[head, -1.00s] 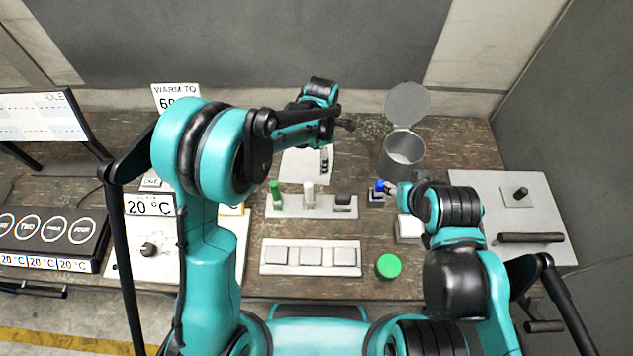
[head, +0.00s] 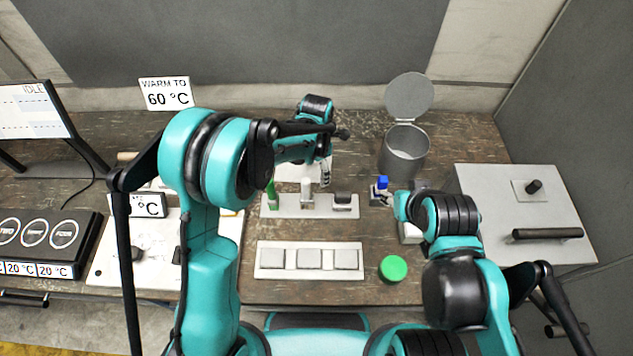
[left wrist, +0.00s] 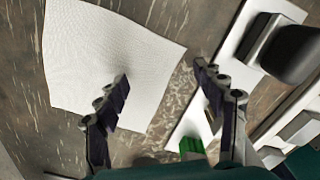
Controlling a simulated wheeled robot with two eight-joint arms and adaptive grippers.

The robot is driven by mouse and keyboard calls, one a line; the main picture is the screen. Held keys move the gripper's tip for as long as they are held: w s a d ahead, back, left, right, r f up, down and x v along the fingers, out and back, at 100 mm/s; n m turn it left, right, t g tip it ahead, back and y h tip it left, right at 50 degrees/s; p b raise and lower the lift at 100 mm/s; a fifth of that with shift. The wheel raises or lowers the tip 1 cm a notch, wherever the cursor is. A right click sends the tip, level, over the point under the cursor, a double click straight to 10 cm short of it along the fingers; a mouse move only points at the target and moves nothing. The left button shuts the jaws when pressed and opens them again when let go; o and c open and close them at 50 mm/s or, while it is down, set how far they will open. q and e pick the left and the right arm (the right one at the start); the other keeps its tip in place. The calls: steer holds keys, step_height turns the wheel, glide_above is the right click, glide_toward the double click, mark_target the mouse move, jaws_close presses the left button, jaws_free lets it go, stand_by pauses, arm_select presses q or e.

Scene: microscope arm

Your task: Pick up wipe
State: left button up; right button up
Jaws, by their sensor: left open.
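The wipe is a white, textured sheet lying flat on the table, seen in the left wrist view (left wrist: 85,50). In the head view the wipe (head: 290,178) is partly hidden by my left arm. My left gripper (left wrist: 162,88) is open and empty above the table. One finger overlaps the wipe in the wrist view; the other lies over the bare table strip beside it. In the head view my left gripper (head: 326,172) points down behind the rack. My right gripper (head: 400,205) is near the blue-capped item; its jaws are too small to read.
A rack (head: 318,213) with green, white and dark items stands in front of the wipe. A grey bin (head: 404,160) with raised lid is at the back right. A three-pad tray (head: 270,260), a green round button (head: 393,268) and a grey box (head: 520,205) are nearby.

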arm_select(q)
steer(key=shift+f+b, duration=0.3)
steer(key=shift+f, duration=0.4)
arm_select(e)
steer(key=shift+f, duration=0.7)
arm_select(q)
steer(key=shift+f+b, duration=0.35)
steer(key=shift+r, duration=0.1)
steer(key=c, duration=0.5)
steer(key=shift+s, duration=0.15)
steer(key=c, duration=0.3)
arm_select(e)
steer(key=shift+s+d+f, duration=0.1)
steer(key=shift+s+f, duration=0.05)
steer(key=shift+s, duration=0.05)
arm_select(q)
steer(key=shift+c, duration=0.2)
